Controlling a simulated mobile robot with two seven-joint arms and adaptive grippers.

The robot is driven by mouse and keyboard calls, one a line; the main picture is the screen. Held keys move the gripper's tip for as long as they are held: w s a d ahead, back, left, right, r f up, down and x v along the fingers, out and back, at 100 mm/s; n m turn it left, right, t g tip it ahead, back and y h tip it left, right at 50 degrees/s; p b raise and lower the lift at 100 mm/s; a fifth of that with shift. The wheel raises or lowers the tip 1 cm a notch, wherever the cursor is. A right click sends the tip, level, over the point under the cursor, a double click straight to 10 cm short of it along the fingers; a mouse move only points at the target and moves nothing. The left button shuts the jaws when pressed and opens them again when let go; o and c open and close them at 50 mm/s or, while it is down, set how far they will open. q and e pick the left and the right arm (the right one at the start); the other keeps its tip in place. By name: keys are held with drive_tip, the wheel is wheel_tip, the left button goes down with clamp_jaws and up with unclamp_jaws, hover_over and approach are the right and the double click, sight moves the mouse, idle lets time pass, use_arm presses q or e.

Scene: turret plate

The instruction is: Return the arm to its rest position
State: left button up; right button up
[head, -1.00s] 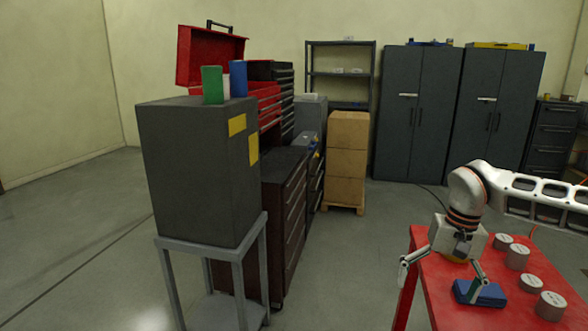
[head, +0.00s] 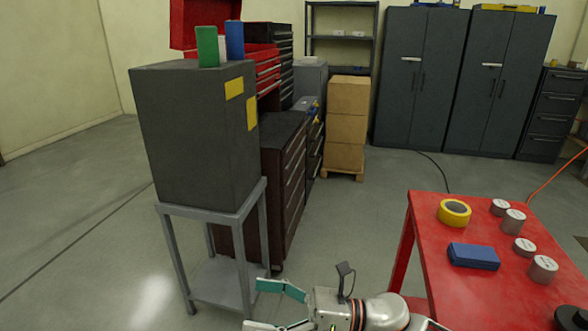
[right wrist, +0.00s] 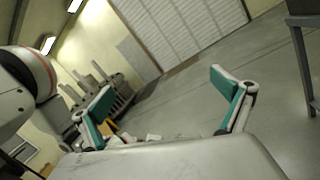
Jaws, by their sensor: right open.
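My right gripper (head: 257,306) is at the bottom of the head view, left of the red table (head: 425,238) and clear of it. Its two teal-padded fingers are spread apart with nothing between them. The right wrist view also shows both fingers (right wrist: 163,86) wide open, with floor and wall beyond. Part of the arm is cut off by the bottom edge of the head view. My left gripper is not in view.
The table holds a blue box (head: 473,256), a yellow tape roll (head: 454,212) and several grey cylinders (head: 543,268). A dark cabinet (head: 190,140) on a grey stand (head: 222,222) is at left. Open floor (head: 345,225) lies between.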

drive_tip(key=w+d+f+m+t+h, duration=0.2)
drive_tip(key=d+f+m+t+h, duration=0.35)
drive_tip(key=m, duration=0.85)
drive_tip(key=w+d+f+m+t+h, duration=0.25)
drive_tip(key=d+f+m+t, duration=0.55)
drive_tip(key=m, duration=0.7)
drive_tip(key=s+d+f+m+g+h, duration=0.2)
drive_tip(key=s+d+f+m+h, duration=0.2)
drive_tip(key=s+d+f+m, duration=0.3)
drive_tip(key=s+d+f+m+g+h, duration=0.2)
drive_tip(key=s+d+f+m+h, duration=0.3)
drive_tip(key=f, duration=0.6)
drive_tip(key=s+d+m, duration=0.2)
drive_tip(key=s+m, duration=0.1)
drive_tip(key=shift+d+f, duration=0.25)
drive_tip(key=shift+f, duration=0.1)
